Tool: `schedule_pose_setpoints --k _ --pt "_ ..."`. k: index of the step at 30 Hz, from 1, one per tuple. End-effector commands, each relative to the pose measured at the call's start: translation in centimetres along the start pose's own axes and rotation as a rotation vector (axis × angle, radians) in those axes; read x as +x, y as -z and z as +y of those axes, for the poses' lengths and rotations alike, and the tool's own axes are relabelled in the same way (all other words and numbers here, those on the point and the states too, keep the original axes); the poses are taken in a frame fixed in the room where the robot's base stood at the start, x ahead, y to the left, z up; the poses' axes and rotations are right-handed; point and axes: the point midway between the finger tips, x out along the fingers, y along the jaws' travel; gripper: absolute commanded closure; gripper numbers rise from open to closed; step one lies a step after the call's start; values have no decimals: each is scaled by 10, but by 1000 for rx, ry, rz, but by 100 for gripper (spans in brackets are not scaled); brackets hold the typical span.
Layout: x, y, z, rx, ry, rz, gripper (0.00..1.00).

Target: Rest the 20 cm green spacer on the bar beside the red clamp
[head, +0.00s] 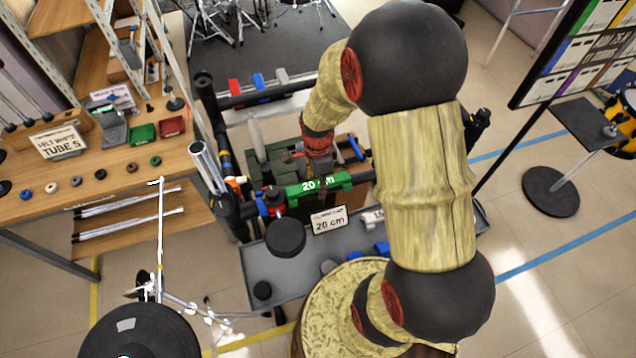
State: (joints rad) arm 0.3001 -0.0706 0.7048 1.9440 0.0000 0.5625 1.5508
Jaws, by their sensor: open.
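The green spacer (301,189), marked 20 cm, lies lengthwise along the front dark bar (361,158). A small red clamp (273,195) is just left of the spacer's left end, close beside it. I cannot tell whether they touch or whether the spacer's underside bears fully on the bar. My gripper (322,180) points down at the spacer's middle and is open. Its fingertips are small and partly lost against the spacer, so contact is unclear. My forearm and wrist hide part of the bar behind.
A grey tray (262,268) in front holds a 20 cm sign (328,220), a white piece (373,217) and blue pieces (382,248). A rear bar carries red, blue and grey pieces (258,82). A wooden bench (75,205) stands left, a stand (549,192) right.

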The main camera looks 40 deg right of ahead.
Motion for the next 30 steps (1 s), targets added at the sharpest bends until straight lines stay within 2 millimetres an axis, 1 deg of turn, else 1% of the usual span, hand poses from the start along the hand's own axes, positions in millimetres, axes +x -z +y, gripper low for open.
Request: schedule_pose_setpoints --k 5,12,15,18,24,30 --pt "-23 0 -2 0 5 0 56" --pt "-72 0 -2 0 6 0 56" --pt "-90 0 -1 0 4 0 56" --pt "-104 0 -1 0 3 0 56" --pt "-117 0 0 0 1 0 56" --pt "-118 0 0 0 1 0 56"
